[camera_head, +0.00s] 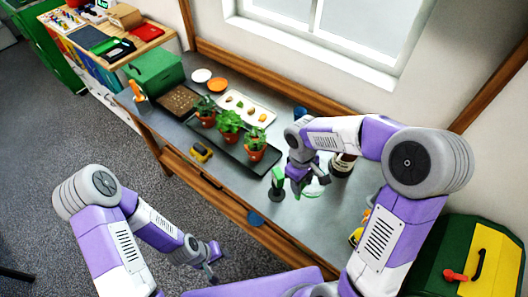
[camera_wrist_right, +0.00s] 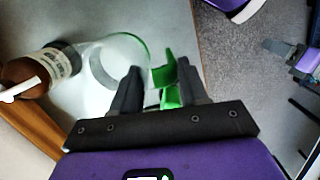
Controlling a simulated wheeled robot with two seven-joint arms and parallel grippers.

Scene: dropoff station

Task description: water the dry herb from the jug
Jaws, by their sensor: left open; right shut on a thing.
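The jug (camera_head: 313,190) is clear with a green rim and stands over the grey table below my right gripper. In the right wrist view its clear body (camera_wrist_right: 103,68) is ahead of the fingers and its green handle (camera_wrist_right: 164,72) is between them. My right gripper (camera_head: 309,184) is shut on this handle; it also shows in the right wrist view (camera_wrist_right: 160,85). I cannot tell whether the jug touches the table. Three potted herbs, left (camera_head: 207,118), middle (camera_head: 230,121) and right (camera_head: 256,150), stand in a row; which is dry is unclear. My left gripper (camera_head: 212,270) is open and empty over the floor.
The herbs stand on a black tray (camera_head: 223,148). A brown bottle (camera_head: 343,165) is close right of the jug; a green and dark item (camera_head: 277,181) is close left. A yellow and black item (camera_head: 201,151) lies at the front. A white tray (camera_head: 262,107) lies behind the herbs.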

